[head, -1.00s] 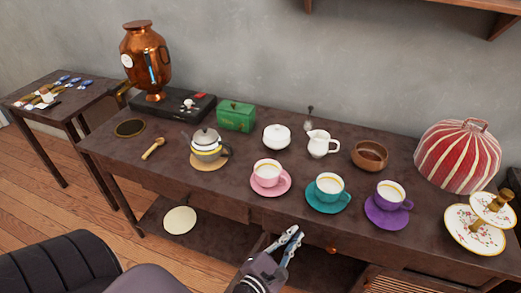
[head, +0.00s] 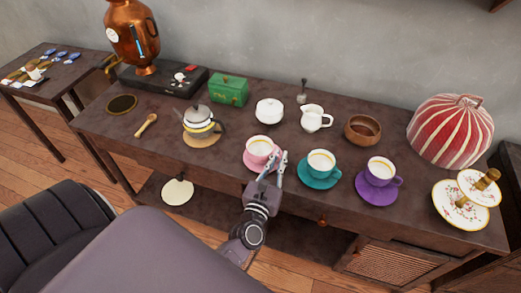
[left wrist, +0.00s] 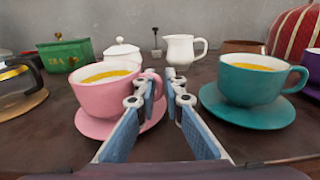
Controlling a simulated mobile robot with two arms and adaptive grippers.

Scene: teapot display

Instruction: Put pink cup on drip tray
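The pink cup (head: 260,147) stands upright on its pink saucer (head: 249,164) near the table's front edge. In the left wrist view the pink cup (left wrist: 103,97) is at left, its handle towards my gripper. My left gripper (head: 274,158) is at the cup's right side, low over the table. In the left wrist view its fingertips (left wrist: 161,82) are apart, with the handle at or just beyond them; contact cannot be told. The drip tray looks to be the dark gold-rimmed disc (head: 122,104) at the table's left. My right gripper is out of view.
A copper samovar (head: 126,35) stands behind the disc. A teapot (head: 199,119) and wooden scoop (head: 147,125) lie between disc and cup. The teal cup (head: 320,164) and purple cup (head: 380,170) stand to the right. A chair (head: 50,235) is at lower left.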

